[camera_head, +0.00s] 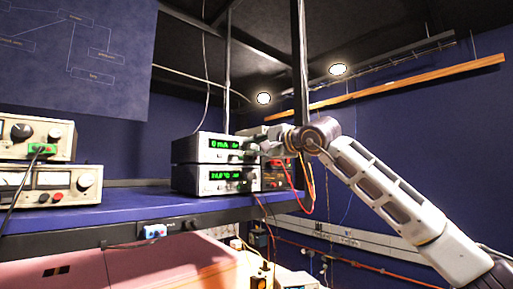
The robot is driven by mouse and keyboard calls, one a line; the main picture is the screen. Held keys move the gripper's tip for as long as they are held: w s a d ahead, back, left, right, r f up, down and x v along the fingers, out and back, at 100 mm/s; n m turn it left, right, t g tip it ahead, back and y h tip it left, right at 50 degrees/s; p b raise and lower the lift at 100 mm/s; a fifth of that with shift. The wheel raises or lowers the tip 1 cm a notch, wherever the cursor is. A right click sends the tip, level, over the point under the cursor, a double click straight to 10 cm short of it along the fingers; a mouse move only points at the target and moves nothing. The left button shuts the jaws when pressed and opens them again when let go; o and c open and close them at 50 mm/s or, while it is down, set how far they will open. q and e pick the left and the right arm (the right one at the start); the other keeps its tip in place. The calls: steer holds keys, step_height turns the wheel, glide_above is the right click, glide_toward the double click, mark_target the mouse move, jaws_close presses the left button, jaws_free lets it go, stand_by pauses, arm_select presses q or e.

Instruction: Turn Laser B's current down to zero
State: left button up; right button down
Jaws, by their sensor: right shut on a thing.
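Two stacked instrument boxes with green displays stand on the blue shelf. The upper box (208,147) has a green readout that seems to begin with 0 and looks like mA. The lower box (204,180) has a second green readout, too small to read surely. No Laser B label is legible. My right gripper (262,146) reaches in from the right and is shut at the right end of the upper box's front, on what seems to be its knob. The gripper hides the knob itself. My left gripper is out of view.
Two older meter units (50,185) with black knobs are stacked at the left of the blue shelf (120,208). Red and yellow cables (309,190) hang beside the boxes, under my right arm. A dark upright post (301,70) stands behind the arm.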

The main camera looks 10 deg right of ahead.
steer(key=c, duration=1.3)
jaws_free()
steer(key=shift+o, duration=0.2)
steer(key=v, duration=1.2)
steer(key=shift+a, duration=0.1)
